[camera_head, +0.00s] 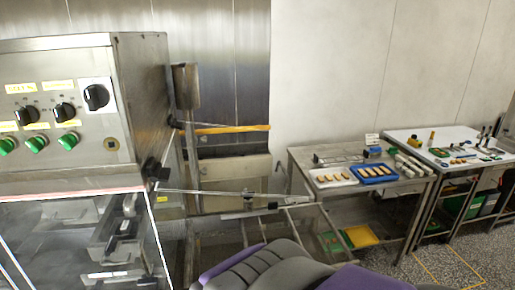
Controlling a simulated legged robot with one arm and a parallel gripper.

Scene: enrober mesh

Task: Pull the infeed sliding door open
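A clear panel (60,238) with pale edges covers the lower front of the steel machine at the left. It looks like a door, but I cannot tell for sure that it is the infeed sliding door. Metal parts show behind it, and its lower part is cut off by the picture edge. No handle can be made out clearly. My gripper is not in view; only grey and purple parts of my own body show at the bottom centre.
A control box (75,100) with black knobs and green buttons sits above the panel. A steel frame with rods (225,193) projects right from the machine. A steel table (300,160) with trays and a white-topped table (400,136) stand at the right. Speckled floor is open at lower right.

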